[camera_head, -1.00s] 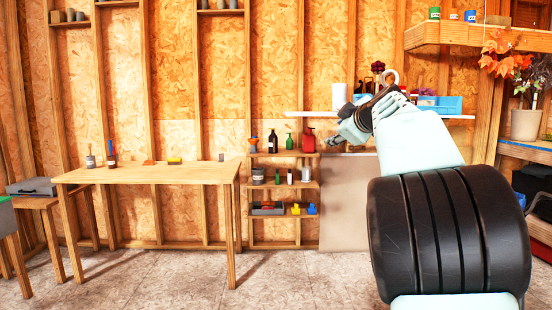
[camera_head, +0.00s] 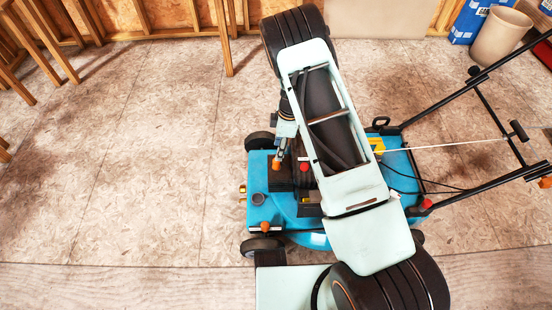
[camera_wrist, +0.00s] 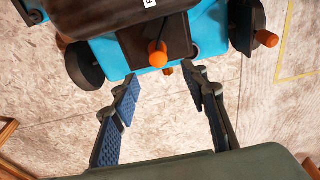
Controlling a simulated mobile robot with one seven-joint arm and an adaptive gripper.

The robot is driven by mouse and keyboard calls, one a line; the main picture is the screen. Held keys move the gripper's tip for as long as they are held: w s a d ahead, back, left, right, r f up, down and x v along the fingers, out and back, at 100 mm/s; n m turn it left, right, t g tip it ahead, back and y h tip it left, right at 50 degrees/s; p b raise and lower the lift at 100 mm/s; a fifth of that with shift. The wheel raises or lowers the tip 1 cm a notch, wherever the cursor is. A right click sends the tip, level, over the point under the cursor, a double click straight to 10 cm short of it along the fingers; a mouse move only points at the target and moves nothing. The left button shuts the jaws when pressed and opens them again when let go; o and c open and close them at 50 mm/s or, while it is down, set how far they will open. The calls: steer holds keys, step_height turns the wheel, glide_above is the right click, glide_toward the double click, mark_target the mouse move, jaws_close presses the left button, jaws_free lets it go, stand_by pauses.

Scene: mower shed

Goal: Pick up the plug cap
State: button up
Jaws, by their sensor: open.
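The plug cap is probably the orange rounded piece with a dark lead (camera_wrist: 158,55), at the front of the blue mower (camera_wrist: 115,60) in the wrist view. An orange piece in the head view (camera_head: 277,165) is likely the same one, beside my gripper (camera_head: 281,153). In the wrist view my gripper (camera_wrist: 163,79) is open and empty. Its blue-padded fingertips are on either side of the cap's line, apart from it. In the head view my arm covers much of the mower (camera_head: 290,212).
Another orange knob (camera_wrist: 267,38) is by the right wheel in the wrist view. The black mower handle (camera_head: 485,170) reaches right, with cables near it. A bin (camera_head: 500,35) stands at the back right. The floor left of the mower is clear.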

mark_target(276, 164)
steer(key=f+b, duration=0.1)
steer(key=f, duration=0.2)
steer(key=f+b, duration=0.1)
steer(key=f, duration=0.1)
steer(key=a+f+b, duration=0.1)
steer(key=f, duration=0.2)
steer(key=shift+f, duration=0.35)
steer(key=shift+c, duration=0.6)
steer(key=c, duration=0.9)
steer(key=shift+r, duration=0.1)
